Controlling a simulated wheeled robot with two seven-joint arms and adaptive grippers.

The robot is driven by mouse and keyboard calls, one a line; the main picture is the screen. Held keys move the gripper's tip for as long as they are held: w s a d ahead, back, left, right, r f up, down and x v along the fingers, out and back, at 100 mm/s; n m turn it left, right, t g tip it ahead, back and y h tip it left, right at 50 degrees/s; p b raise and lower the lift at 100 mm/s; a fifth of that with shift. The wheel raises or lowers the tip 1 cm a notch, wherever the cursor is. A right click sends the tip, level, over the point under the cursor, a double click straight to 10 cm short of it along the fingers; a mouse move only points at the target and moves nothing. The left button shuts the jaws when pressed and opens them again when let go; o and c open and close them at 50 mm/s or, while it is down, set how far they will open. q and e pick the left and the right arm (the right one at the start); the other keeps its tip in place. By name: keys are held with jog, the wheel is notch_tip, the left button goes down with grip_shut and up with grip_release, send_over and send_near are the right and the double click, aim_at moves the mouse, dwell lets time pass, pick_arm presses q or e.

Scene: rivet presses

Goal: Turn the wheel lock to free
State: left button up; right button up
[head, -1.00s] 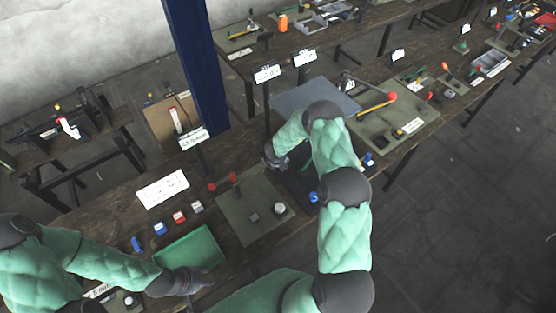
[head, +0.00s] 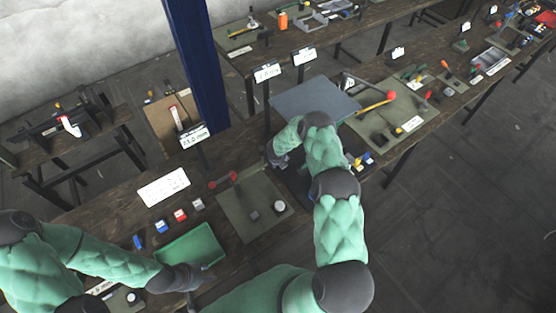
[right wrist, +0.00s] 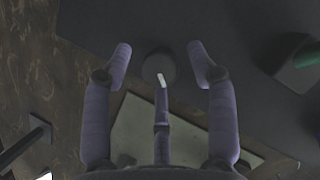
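In the right wrist view a round dark knob (right wrist: 158,67) with a white mark at its lower edge shows between my fingers; it looks like the wheel lock, though I cannot be sure. My right gripper (right wrist: 160,52) is open. Its two side fingers stand apart to the left and right of the knob with gaps, and a third finger reaches up from below. I cannot tell its height above the knob. In the head view my right gripper (head: 279,158) is over the dark station behind my arm, which hides the knob. My left gripper (head: 190,290) is low beside the green tray; its fingers are unclear.
The green tray (head: 190,246) lies on the bench, with several small coloured blocks behind it. A grey-green plate (head: 240,212) with a red-ended lever (head: 224,180) is left of my right arm. A grey panel (head: 300,98) is behind it. A blue post (head: 196,65) rises behind the bench.

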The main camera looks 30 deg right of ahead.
jog(key=c, duration=1)
jog(key=shift+c, duration=0.2)
jog(key=shift+d, duration=0.1)
jog(key=shift+n+b, duration=0.45)
jog(key=shift+n, duration=0.05)
jog(key=shift+d+n+y+b, duration=0.1)
jog(key=shift+n+y+b, duration=0.25)
jog(key=shift+n, duration=0.35)
jog(key=shift+r+n+t+y+p, duration=0.2)
jog(key=shift+n+t+y+p, duration=0.15)
jog(key=shift+n, duration=0.45)
jog(key=shift+w+d+n+y+p, duration=0.15)
jog(key=shift+n+y+p, duration=0.15)
jog(key=shift+n+p, duration=0.6)
